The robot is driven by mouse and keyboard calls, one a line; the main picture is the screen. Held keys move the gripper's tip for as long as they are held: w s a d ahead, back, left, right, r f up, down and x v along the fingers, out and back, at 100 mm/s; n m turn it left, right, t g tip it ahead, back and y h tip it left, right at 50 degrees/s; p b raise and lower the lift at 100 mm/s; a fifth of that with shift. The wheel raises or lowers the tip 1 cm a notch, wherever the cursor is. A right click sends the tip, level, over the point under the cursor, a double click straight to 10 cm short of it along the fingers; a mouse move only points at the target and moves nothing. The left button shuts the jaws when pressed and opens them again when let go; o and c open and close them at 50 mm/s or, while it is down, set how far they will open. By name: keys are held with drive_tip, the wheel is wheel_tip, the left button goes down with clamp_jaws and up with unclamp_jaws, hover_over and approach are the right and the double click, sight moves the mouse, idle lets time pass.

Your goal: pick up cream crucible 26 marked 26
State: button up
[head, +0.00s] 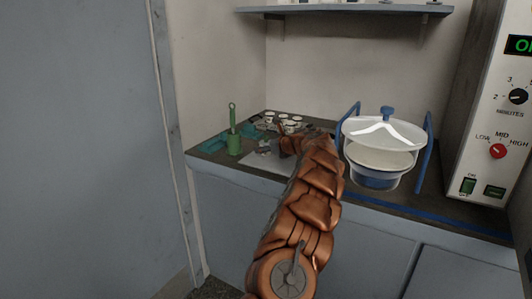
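Several small cream crucibles (289,126) stand grouped at the back of the counter, just beyond the end of my arm. They are too small in the head view for any number to be read, so I cannot tell which one is marked 26. My copper-coloured arm reaches up from the bottom of the picture to the counter. My gripper (282,132) is at its far end, close to the front of the crucible group. Its fingers are small and partly hidden by the arm, so I cannot tell whether they are open or touch a crucible.
A green holder (234,144) with an upright handle stands left of the crucibles, by a teal tray (212,144). A pale sheet (262,160) lies in front. The sieve shaker (377,180) with blue posts is close on the right. A shelf (345,10) hangs above.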

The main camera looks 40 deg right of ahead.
drive_tip(key=shift+w, duration=0.1)
clamp_jaws()
idle(0.7)
